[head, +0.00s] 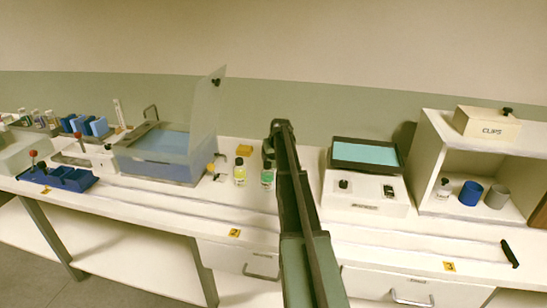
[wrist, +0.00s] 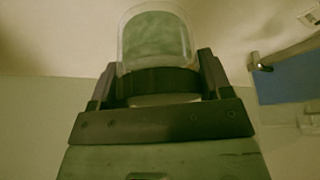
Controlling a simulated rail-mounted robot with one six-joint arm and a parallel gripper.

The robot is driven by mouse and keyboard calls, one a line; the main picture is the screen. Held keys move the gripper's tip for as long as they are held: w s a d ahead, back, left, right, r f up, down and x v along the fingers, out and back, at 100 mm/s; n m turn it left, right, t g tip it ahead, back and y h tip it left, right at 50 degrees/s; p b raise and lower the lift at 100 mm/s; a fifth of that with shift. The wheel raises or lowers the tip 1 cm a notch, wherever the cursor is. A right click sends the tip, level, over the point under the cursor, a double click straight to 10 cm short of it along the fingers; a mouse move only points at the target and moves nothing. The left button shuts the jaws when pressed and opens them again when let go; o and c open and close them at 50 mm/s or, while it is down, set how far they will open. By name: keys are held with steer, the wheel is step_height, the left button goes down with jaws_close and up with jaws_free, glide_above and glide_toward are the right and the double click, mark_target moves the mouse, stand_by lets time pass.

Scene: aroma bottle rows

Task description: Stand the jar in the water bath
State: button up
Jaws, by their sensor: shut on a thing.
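The water bath looks to be the grey box (head: 150,163) with a blue surface inside and a raised clear lid, left of centre in the head view. My gripper (head: 268,153) is to its right, over the bench, partly hidden by my arm. In the wrist view my gripper (wrist: 156,88) is shut on a clear jar (wrist: 156,38) with green contents and a dark band at the fingers.
A white device (head: 365,190) with a cyan top is on the right, beside an open shelf (head: 431,160). Blue racks (head: 85,127) are at far left. The bench front is mostly clear.

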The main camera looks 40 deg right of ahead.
step_height(320, 180, up, 17)
steer(key=p, duration=1.4)
steer(key=shift+f+p, duration=0.2)
steer(key=shift+p, duration=0.2)
